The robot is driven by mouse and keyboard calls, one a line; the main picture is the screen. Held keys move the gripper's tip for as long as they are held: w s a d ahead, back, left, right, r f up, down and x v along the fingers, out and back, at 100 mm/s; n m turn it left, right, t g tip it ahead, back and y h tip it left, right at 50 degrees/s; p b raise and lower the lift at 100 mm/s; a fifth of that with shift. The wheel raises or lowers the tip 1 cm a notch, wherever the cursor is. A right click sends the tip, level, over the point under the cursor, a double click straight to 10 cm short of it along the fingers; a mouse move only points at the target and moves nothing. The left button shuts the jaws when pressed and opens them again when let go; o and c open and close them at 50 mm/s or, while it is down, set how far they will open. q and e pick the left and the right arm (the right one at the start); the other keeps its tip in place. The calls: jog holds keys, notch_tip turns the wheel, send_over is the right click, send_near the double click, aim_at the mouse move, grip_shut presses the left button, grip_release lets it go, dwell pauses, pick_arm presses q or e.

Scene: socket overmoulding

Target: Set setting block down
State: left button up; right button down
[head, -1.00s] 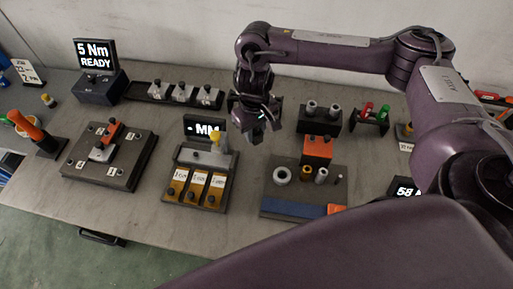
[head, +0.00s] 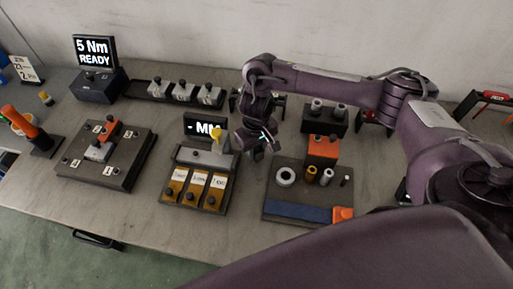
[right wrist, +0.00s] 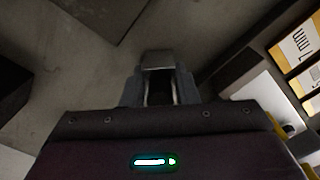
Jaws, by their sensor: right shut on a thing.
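My right gripper (head: 258,146) hangs low over the bench, just right of the measuring station with the "MM" display. In the right wrist view its fingers (right wrist: 158,88) are closed on a small grey block (right wrist: 158,60), which I take to be the setting block. The block is mostly hidden in the head view, and whether it touches the bench cannot be told. The measuring station (head: 186,212) carries three yellow plates with white labels and a yellow-topped knob (head: 216,132). My left gripper is not in view.
A dark tray (head: 270,205) with rings and pins stands right of the gripper, with an orange block (head: 322,150) behind it. A fixture plate (head: 125,172) is at left. A "5 Nm READY" unit (head: 97,88) stands at back left. Bare bench lies between station and tray.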

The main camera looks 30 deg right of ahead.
jog(key=c, duration=1.1)
grip_release()
jog(key=shift+f, duration=0.15)
